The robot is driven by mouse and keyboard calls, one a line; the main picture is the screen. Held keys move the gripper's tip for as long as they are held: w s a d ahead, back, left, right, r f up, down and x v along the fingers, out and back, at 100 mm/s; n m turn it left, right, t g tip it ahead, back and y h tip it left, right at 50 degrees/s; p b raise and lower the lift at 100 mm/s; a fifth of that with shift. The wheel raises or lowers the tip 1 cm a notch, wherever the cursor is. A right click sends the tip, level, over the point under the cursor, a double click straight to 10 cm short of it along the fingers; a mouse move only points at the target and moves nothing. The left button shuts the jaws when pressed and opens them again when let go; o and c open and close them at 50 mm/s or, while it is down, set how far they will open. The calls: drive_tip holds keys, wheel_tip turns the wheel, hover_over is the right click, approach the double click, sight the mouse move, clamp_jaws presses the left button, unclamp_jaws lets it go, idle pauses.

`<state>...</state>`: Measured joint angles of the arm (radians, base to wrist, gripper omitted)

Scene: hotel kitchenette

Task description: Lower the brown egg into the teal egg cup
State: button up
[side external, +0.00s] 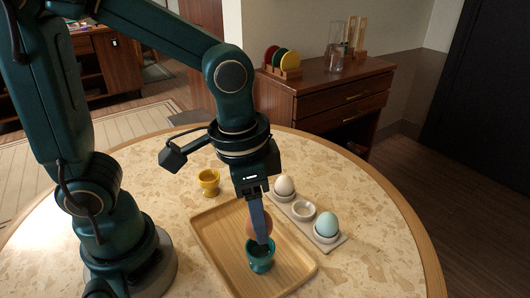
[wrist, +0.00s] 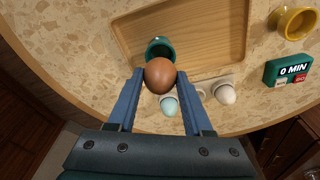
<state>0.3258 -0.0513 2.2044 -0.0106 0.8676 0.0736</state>
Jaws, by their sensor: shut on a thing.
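My gripper (side external: 262,238) is shut on the brown egg (wrist: 160,75), with one blue finger on each side of it. In the side view the brown egg (side external: 267,225) is partly hidden behind a finger. The teal egg cup (side external: 260,260) stands upright on the wooden tray, directly below the egg and fingertips in that view. In the wrist view the teal cup (wrist: 160,46) shows just beyond the egg, which covers part of it. I cannot tell whether the egg touches the cup's rim.
The wooden tray (side external: 212,235) has a raised rim. A holder (side external: 283,210) beside it carries a white egg (side external: 284,186) and a pale blue egg (side external: 326,224), with an empty middle place. A yellow egg cup (side external: 209,181) stands behind the tray. A timer (wrist: 288,70) shows in the wrist view.

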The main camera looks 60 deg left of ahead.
drive_tip(key=o, duration=0.9)
drive_tip(key=shift+s+a+r, duration=0.1)
drive_tip(key=shift+r, duration=1.1)
drive_tip(key=shift+s+a+r, duration=0.1)
drive_tip(key=shift+r, duration=1.05)
drive_tip(key=s+a+n+t, duration=0.2)
drive_tip(key=a+n+t, duration=0.2)
drive_tip(key=a, duration=0.2)
drive_tip(key=shift+s+a+r+n+y, duration=0.2)
drive_tip(key=shift+s+r+n+y, duration=0.05)
drive_tip(key=shift+r+n+y, duration=0.05)
